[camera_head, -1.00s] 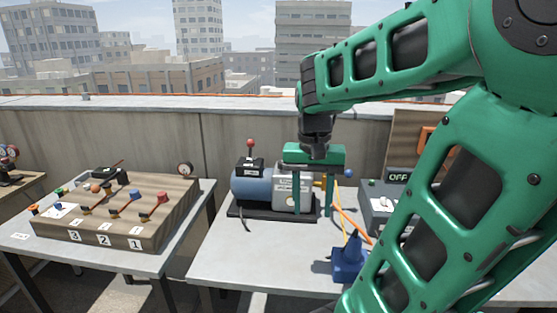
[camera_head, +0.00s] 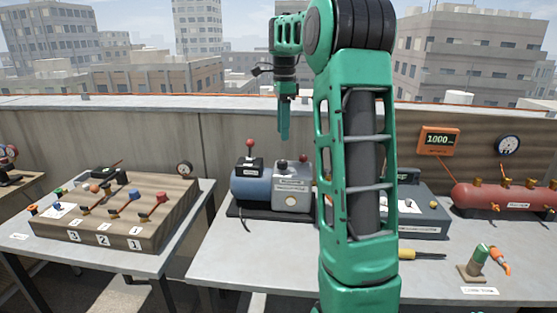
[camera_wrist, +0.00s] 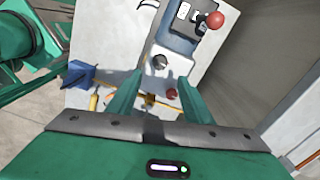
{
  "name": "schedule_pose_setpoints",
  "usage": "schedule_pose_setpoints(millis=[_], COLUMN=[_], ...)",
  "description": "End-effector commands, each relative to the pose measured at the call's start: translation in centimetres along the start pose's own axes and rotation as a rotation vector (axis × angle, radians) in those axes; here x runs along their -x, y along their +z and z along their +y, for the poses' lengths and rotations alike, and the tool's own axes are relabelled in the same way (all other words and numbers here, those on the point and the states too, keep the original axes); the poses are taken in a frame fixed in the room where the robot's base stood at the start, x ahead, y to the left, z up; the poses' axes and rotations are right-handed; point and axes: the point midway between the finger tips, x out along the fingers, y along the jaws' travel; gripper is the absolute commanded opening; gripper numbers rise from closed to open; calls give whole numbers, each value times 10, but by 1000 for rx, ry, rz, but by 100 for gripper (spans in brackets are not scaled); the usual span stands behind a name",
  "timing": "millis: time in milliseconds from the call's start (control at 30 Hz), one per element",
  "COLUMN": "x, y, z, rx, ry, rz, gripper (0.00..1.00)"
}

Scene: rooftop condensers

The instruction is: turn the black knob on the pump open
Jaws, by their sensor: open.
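The pump (camera_head: 291,197) stands on the middle table, with a blue motor (camera_head: 250,186) on its left and a grey body on its right. A dark round knob (camera_head: 282,164) sits on top of the grey body; from above it shows as a dark grey disc (camera_wrist: 160,62) in the wrist view. A red knob (camera_wrist: 171,93) is close to it. My gripper (camera_head: 284,138) points down above the grey body, apart from it. In the wrist view its two fingers (camera_wrist: 160,77) are spread with nothing between them, and the dark knob appears between and just beyond the tips.
A red-ball switch (camera_head: 250,143) rises from the motor. My arm hides part of the table right of the pump. A blue object (camera_wrist: 79,74) shows in the wrist view. A red tank (camera_head: 505,198) and screwdriver (camera_head: 420,254) are right; a wooden valve board (camera_head: 120,215) is left.

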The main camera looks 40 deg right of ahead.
Motion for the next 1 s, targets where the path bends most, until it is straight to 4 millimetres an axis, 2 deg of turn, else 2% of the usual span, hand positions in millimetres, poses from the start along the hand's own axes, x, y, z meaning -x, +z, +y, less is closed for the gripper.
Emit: schedule_pose_setpoints(millis=[167, 400, 600, 800, 1000], x=[-19, -62, -91, -104, -106], y=[0, 1, 1, 2, 2], z=[0, 1, 0, 0, 0], rx=[-4, -2, 0, 0, 0], ry=[3, 5, 2, 0, 0], rz=[0, -1, -1, -1, -1], gripper=[46, 46, 46, 46, 46])
